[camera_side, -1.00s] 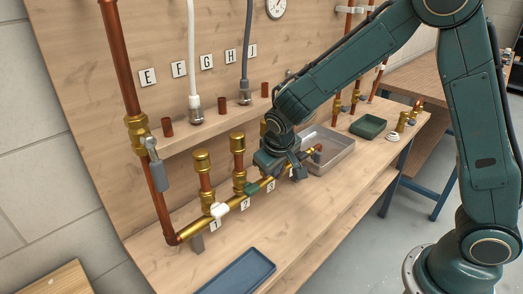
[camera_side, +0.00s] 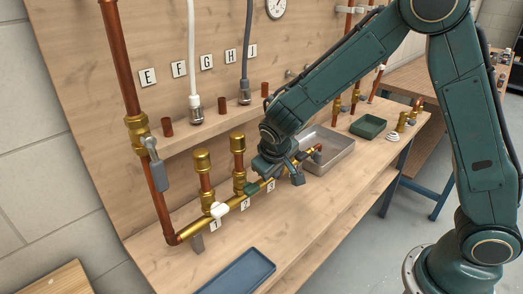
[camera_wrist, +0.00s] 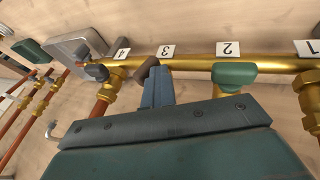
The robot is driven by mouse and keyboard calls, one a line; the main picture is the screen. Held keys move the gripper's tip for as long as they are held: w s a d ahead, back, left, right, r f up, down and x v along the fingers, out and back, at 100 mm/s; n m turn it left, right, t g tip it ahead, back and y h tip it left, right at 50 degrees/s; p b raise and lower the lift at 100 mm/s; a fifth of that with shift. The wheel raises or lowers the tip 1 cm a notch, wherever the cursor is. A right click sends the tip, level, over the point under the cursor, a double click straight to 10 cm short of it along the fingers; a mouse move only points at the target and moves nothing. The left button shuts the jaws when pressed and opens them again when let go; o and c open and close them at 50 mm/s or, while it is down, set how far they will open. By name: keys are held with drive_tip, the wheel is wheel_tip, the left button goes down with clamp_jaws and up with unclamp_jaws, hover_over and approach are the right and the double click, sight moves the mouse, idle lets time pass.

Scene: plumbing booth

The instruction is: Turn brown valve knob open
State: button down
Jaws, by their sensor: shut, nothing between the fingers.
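The brown valve knob (camera_wrist: 147,69) shows in the wrist view on the brass pipe by the label 3, set at a slant to the pipe. My gripper (camera_wrist: 158,82) is shut and empty. Its fingertips are right beside the brown knob and appear to touch it, partly covering it. In the side view my gripper (camera_side: 288,174) is low over the pipe near label 3, and it hides the brown knob there.
A green knob (camera_wrist: 235,74) sits by label 2, a white knob (camera_side: 219,210) by label 1 and a grey-blue knob (camera_wrist: 97,72) by label 4. Upright brass-capped pipes (camera_side: 238,160) stand behind. A grey tray (camera_side: 340,161) lies beyond; a blue tray (camera_side: 238,274) is in front.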

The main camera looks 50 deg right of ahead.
drive_tip(key=shift+s+a+f+h, duration=0.1)
drive_tip(key=shift+f+h, duration=0.45)
drive_tip(key=shift+h, duration=0.35)
drive_tip(key=shift+a+f+h, duration=0.1)
drive_tip(key=shift+f+h, duration=0.45)
drive_tip(key=shift+h, duration=0.35)
drive_tip(key=shift+f, duration=0.15)
